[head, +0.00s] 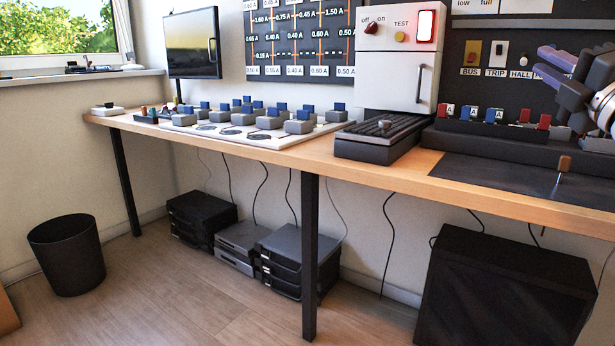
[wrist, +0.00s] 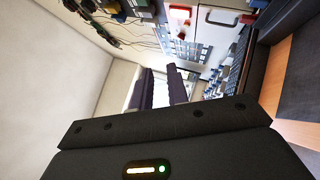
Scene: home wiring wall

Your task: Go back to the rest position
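My gripper (head: 537,60) is raised at the right edge of the head view, in front of the dark wall panel and above the bench. Its two dark fingers point left, with a narrow gap between them. The fingers also show in the wrist view (wrist: 163,90), and I see nothing held between them. The rest of my arm runs out of the head view at the right.
The wooden bench (head: 385,172) carries grey blocks with blue tops on a white board (head: 262,139), a black tray (head: 375,146) and a rack of red and blue pieces (head: 490,127). A wooden-handled tool (head: 563,165) stands on the dark mat (head: 500,176). A white cabinet (head: 385,75) shows a lit red light.

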